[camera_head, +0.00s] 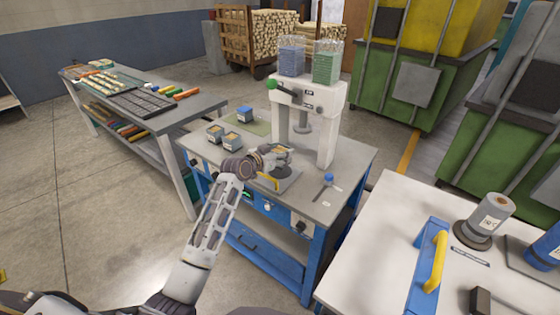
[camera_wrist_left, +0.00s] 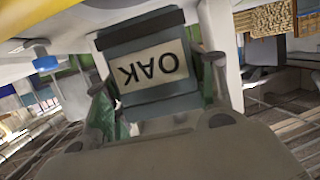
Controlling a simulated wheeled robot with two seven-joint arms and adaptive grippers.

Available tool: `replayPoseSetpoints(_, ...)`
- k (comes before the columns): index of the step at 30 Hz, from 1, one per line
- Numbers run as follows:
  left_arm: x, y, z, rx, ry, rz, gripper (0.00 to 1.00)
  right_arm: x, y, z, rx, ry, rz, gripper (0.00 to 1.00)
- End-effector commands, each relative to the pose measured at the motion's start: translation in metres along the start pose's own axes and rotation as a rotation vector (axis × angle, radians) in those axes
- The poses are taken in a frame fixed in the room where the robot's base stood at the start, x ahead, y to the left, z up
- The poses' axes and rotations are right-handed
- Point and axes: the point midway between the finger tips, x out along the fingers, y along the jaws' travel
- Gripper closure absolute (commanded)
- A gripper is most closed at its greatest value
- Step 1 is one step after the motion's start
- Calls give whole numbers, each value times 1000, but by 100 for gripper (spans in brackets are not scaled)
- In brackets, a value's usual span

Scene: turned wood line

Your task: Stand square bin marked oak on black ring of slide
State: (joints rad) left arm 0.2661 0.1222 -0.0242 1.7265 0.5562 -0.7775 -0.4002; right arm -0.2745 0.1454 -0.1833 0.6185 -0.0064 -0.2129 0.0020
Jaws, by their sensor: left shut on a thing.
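The square grey bin marked OAK (camera_wrist_left: 152,68) fills the middle of the left wrist view, its pale label upside down there. My left gripper (camera_head: 272,158) is shut on this bin, with one finger on each side in the left wrist view (camera_wrist_left: 160,98). In the head view the gripper is over the front of the press table and hides most of the bin. The slide (camera_head: 288,184), a grey plate with a yellow handle, lies just below the gripper. Its black ring is not clear behind the gripper. I cannot tell whether the bin touches the slide. My right gripper is not in view.
The white press (camera_head: 335,120) with two filled hoppers stands directly behind the slide. Small bins (camera_head: 215,133) and a blue-topped one (camera_head: 245,114) stand at the table's left. A pale table (camera_head: 385,235) with a grey cylinder (camera_head: 490,213) is at right.

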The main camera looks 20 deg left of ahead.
Motion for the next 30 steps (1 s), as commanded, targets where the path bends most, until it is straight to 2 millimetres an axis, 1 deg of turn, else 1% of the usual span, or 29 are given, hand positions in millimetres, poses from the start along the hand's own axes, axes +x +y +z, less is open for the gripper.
replayPoseSetpoints(3,5,0,16,-2,-1,0,73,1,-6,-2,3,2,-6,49)
replayPoseSetpoints(8,9,0,29,-1,1,0,73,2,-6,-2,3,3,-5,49)
replayPoseSetpoints(12,10,0,31,0,2,-1,73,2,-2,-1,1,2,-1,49)
replayPoseSetpoints(20,10,0,31,1,2,-1,73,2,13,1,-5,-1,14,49)
replayPoseSetpoints(23,10,0,33,1,2,-1,73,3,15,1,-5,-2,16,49)
replayPoseSetpoints(24,10,0,34,0,1,-1,44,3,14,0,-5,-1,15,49)
replayPoseSetpoints(29,10,0,34,0,0,-1,23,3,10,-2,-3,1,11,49)
replayPoseSetpoints(30,10,0,34,0,1,-1,23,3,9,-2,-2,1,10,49)
